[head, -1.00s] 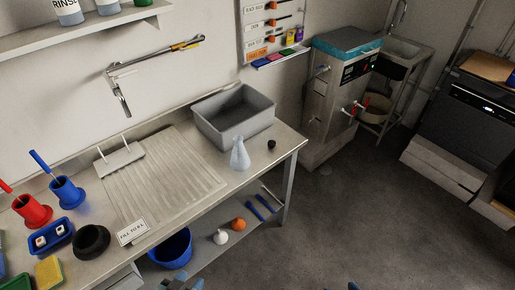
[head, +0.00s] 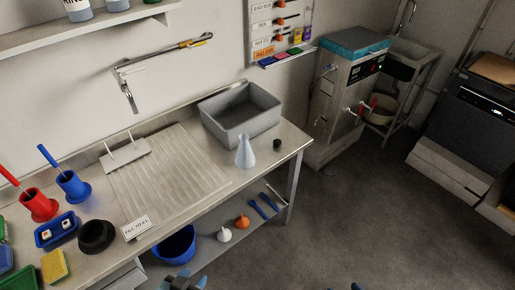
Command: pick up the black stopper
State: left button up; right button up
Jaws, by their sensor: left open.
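The black stopper (head: 277,143) is a small dark piece on the right end of the steel bench (head: 292,152), just right of a pale blue conical flask (head: 245,153). Nothing touches it. My left gripper (head: 184,283) shows at the bottom edge, in front of and below the bench, far from the stopper; it is open and appears empty. A small blue-grey piece at the bottom edge, right of centre, may be part of my right arm; its jaws are not seen.
A grey basin (head: 241,117) stands behind the flask. A ribbed draining board (head: 170,180), a black ring (head: 96,236) and red (head: 38,205) and blue (head: 73,187) holders lie left. A lower shelf holds a blue bucket (head: 174,246). The floor right of the bench is clear.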

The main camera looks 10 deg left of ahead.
aim_at(278, 143)
jog(key=i+l+u, duration=0.1)
jog(key=u, duration=1.15)
jog(key=l+u, duration=0.9)
jog(key=l, duration=0.15)
jog(key=l+u, duration=0.2)
jog(key=l, duration=0.35)
jog(key=k+l+u, duration=0.2)
jog(key=l, duration=0.3)
jog(key=k+l, duration=0.1)
jog(key=l, duration=0.3)
jog(key=k+l, duration=0.1)
jog(key=l, duration=0.35)
jog(key=k+l, duration=0.1)
jog(key=l, duration=0.3)
jog(key=k+l, duration=0.1)
jog(key=l, duration=0.35)
jog(key=u, duration=0.05)
